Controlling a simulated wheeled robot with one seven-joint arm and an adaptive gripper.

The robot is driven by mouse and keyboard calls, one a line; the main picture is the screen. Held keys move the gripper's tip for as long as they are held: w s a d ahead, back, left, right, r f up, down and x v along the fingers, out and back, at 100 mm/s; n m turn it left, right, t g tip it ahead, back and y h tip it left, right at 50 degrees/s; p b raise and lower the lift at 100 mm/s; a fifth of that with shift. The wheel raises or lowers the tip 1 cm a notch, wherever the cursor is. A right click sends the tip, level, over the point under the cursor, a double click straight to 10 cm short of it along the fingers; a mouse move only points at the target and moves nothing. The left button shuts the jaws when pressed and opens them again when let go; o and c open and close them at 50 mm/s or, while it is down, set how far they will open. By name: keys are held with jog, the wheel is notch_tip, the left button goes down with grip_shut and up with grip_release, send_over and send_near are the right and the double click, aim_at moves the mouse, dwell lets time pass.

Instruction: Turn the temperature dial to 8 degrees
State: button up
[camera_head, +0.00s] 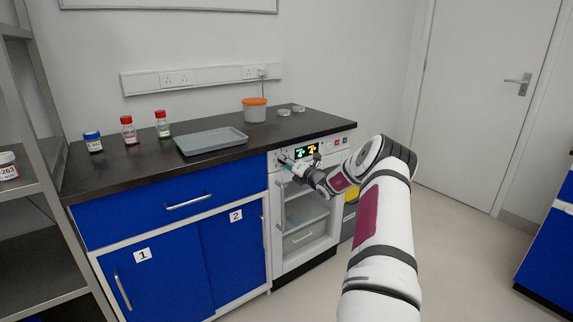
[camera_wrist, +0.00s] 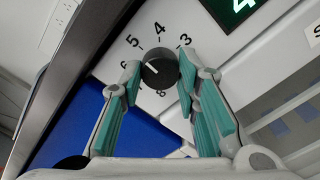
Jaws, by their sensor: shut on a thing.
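The numbers 3, 4, 5 and 6 show around the knob in the wrist view. The lower numbers are partly covered by my fingers. In the head view my gripper (camera_head: 285,165) is at the panel's left and hides the dial.
The dark worktop (camera_head: 165,160) overhangs above, and blue cabinets (camera_head: 190,240) stand to the left.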

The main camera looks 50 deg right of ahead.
jog(key=shift+n+b, duration=8.85)
jog(key=shift+n, duration=4.85)
jog(key=o, duration=1.2)
jog(key=shift+c, duration=0.2)
jog(key=shift+s, duration=0.1)
